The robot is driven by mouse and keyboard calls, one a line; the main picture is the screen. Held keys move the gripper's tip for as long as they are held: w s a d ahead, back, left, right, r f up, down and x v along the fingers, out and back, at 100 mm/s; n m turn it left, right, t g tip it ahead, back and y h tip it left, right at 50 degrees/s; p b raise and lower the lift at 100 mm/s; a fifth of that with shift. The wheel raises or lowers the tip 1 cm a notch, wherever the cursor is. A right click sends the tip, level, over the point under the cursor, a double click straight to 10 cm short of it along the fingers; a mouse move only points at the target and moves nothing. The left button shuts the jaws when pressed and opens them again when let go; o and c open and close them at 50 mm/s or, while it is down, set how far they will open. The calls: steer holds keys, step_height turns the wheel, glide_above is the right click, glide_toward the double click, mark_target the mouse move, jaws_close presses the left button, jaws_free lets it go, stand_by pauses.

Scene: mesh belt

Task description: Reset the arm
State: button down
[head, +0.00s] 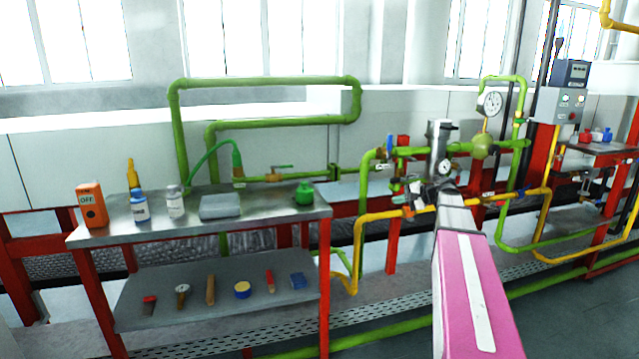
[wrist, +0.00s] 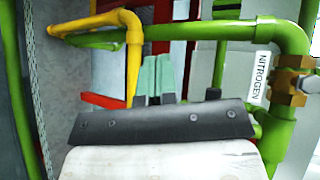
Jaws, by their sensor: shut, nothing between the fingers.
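My arm (head: 468,290), pink with a white stripe, reaches forward from the bottom right of the head view toward the pipes and gauges. Its far end overlaps the pipework there, and I cannot make out the fingers in that view. In the wrist view my gripper (wrist: 157,76) shows as two pale green finger pads close together beyond a dark bar. It is shut with nothing between the fingers. Yellow and green pipes are behind it, and I cannot tell how far away they are.
A green pipe with a brass fitting (wrist: 291,84) and a NITROGEN label (wrist: 260,77) are right of the gripper. A metal workbench (head: 262,212) with bottles, an orange box (head: 91,205) and lower-shelf tools stands left. A control box (head: 560,105) stands right. Floor at lower right looks clear.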

steer(key=s+a+f+n+g+h, duration=0.1)
steer(key=s+a+f+g+h, duration=0.15)
steer(key=s+a+f, duration=0.5)
steer(key=s+a+f+n+g+h, duration=0.1)
steer(key=s+a+f+n+h, duration=0.3)
steer(key=f, duration=0.7)
steer(key=s+f+n+g+h, duration=0.1)
steer(key=s+f+h, duration=0.1)
steer(key=s+f, duration=0.3)
steer(key=s+f+n+g+h, duration=0.1)
steer(key=s+f+h, duration=0.2)
steer(key=s, duration=0.6)
step_height(320, 180, down, 2)
steer(key=shift+s+d+f+g, duration=0.15)
steer(key=shift+s+d+g, duration=0.15)
steer(key=shift+s+g, duration=0.1)
